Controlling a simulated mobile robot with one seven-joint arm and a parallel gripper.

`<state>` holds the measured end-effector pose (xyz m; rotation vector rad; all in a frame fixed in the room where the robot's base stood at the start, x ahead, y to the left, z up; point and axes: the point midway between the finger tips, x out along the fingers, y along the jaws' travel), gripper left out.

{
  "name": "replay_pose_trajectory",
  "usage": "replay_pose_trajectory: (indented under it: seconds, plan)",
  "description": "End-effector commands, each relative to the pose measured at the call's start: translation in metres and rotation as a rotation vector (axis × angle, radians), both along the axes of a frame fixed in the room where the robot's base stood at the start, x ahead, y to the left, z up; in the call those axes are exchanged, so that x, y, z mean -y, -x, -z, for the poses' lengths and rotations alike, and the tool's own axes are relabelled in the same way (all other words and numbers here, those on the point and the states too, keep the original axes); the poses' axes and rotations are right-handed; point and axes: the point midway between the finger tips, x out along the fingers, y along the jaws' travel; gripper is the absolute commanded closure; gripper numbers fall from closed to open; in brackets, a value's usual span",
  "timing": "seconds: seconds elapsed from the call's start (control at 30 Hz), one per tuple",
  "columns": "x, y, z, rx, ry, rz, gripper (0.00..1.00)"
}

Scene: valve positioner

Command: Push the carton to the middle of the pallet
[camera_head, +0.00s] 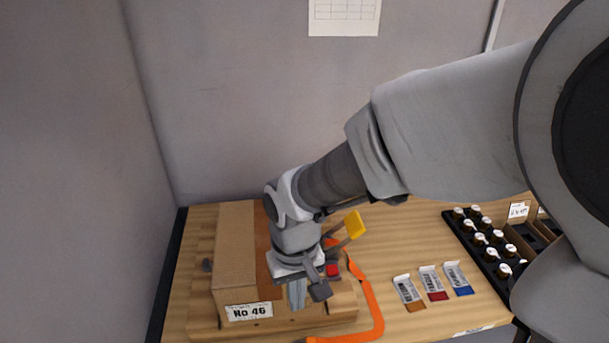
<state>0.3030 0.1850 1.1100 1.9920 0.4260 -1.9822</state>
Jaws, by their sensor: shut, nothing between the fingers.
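The carton (233,250) is a long brown box with a white "No 46" label on its front end. It sits at the left of the wooden pallet (341,309), with its long side running front to back. My gripper (298,297) points down just right of the carton's front part, over the pallet. Its fingers are shut with nothing between them. My wrist and gripper hide part of the carton's right side and the pallet's middle. I cannot tell whether the fingers touch the carton.
Three small packets (434,284) lie on the table further right, beside a black rack of dark bottles (484,240). Grey walls stand behind and left. Table space between strap and packets is narrow.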

Motion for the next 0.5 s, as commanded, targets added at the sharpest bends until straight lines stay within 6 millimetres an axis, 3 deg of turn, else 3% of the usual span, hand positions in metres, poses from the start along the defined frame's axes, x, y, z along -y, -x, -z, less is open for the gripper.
replay_pose_trajectory:
  seconds: [0.27, 0.5]
  plan:
    - [-0.003, 0.001, 0.012, -0.008, 0.001, -0.007, 1.0]
    - [-0.003, 0.002, 0.055, -0.012, 0.003, -0.008, 1.0]
